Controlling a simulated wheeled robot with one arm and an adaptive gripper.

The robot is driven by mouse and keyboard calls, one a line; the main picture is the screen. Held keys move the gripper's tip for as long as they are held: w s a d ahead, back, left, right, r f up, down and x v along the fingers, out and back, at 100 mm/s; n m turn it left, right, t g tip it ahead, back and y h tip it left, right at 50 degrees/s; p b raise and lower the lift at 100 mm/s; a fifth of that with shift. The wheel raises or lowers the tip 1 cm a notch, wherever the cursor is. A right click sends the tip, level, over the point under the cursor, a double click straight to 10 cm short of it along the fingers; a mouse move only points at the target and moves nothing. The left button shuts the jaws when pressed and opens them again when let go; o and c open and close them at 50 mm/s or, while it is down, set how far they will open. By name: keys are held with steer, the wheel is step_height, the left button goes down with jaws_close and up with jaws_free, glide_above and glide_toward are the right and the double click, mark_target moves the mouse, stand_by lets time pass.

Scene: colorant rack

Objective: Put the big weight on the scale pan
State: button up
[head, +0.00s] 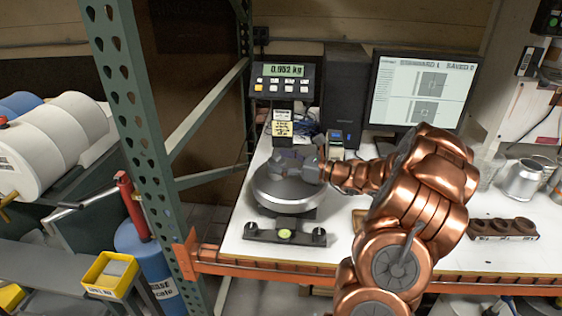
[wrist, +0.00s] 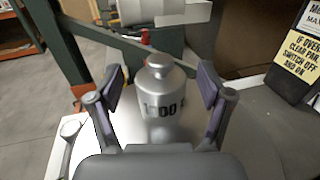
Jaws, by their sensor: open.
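The big weight (wrist: 163,100), a silver cylinder with a knob and dark digits, stands upright between my fingers in the wrist view. It appears to rest on the round metal scale pan (wrist: 255,135). The pan also shows in the head view (head: 290,197), under my gripper (head: 293,163). In the wrist view my gripper (wrist: 160,98) is open, with a finger on each side of the weight and visible gaps. In the head view my gripper largely hides the weight. The scale display (head: 287,70) is lit and seems to read 0.952 kg.
A dark block with round holes (head: 507,228) lies on the right of the white bench (head: 480,262). A monitor (head: 420,92) stands at the back. A green rack post (head: 135,100) rises just left of the scale. A metal can (head: 520,181) stands at the right.

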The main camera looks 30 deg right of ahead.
steer(key=shift+r, duration=0.1)
steer(key=shift+s+d, duration=0.25)
steer(key=shift+s, duration=0.05)
steer(key=b+v, duration=0.3)
steer(key=v, duration=0.8)
steer(key=shift+d, duration=0.1)
steer(key=s+a+n+g+y, duration=0.3)
steer(key=a+n+g, duration=0.75)
steer(key=a, duration=1.45)
steer(key=s+a+f+n+g+h, duration=0.3)
steer(key=s+a+n+g, duration=0.2)
steer(key=s+a+n, duration=0.35)
steer(key=s+d+f+n+g+h, duration=0.1)
steer(key=s+d+f+n+h, duration=0.1)
steer(key=s+n+h, duration=0.8)
steer(key=shift+s+d+f, duration=0.2)
steer(key=shift+s+f, duration=0.4)
steer(key=shift+s, duration=2.75)
